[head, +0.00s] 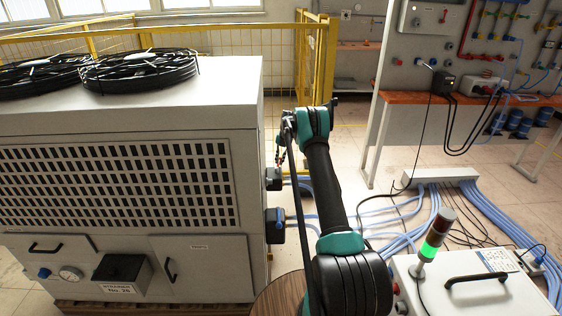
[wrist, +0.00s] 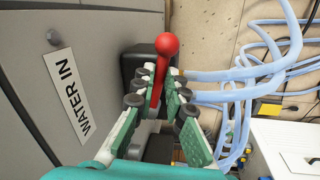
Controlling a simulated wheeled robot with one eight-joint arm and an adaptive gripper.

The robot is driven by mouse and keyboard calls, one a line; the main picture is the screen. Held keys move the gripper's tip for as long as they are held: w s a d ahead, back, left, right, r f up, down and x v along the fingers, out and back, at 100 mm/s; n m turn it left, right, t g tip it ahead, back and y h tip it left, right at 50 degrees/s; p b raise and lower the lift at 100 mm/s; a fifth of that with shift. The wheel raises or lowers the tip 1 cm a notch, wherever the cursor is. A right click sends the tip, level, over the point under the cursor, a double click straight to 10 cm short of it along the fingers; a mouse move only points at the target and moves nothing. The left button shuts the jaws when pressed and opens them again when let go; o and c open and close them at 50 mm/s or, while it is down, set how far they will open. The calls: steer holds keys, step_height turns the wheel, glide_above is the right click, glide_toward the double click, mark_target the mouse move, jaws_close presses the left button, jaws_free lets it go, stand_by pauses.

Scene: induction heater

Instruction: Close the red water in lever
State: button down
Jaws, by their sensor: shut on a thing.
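The red water in lever (wrist: 166,45) has a round ball end and stands roughly upright in the wrist view. It is beside a grey panel with a "WATER IN" label (wrist: 70,92). My gripper (wrist: 160,82) is shut on the lever, with a green-and-white finger on each side of its shaft and the ball above the fingertips. In the head view my gripper (head: 284,140) is at the right side of the large grey cabinet (head: 225,112), where the lever is too small to make out clearly.
A black block (wrist: 133,62) is behind the lever. Blue hoses (wrist: 225,76) run to the right of my gripper. In the head view, a yellow fence (head: 303,60) stands behind my arm. A light-grey box with a green-lit signal lamp (head: 432,243) is at the lower right.

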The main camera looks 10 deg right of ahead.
steer(key=shift+w+a+n, duration=0.15)
steer(key=shift+a+n, duration=0.1)
steer(key=shift+n, duration=0.35)
steer(key=c, duration=1.6)
jaws_free()
steer(key=shift+o, duration=0.2)
step_height(320, 180, up, 12)
steer(key=d, duration=0.2)
steer(key=shift+s, duration=0.3)
steer(key=shift+d+f, duration=0.1)
steer(key=shift+c, duration=0.2)
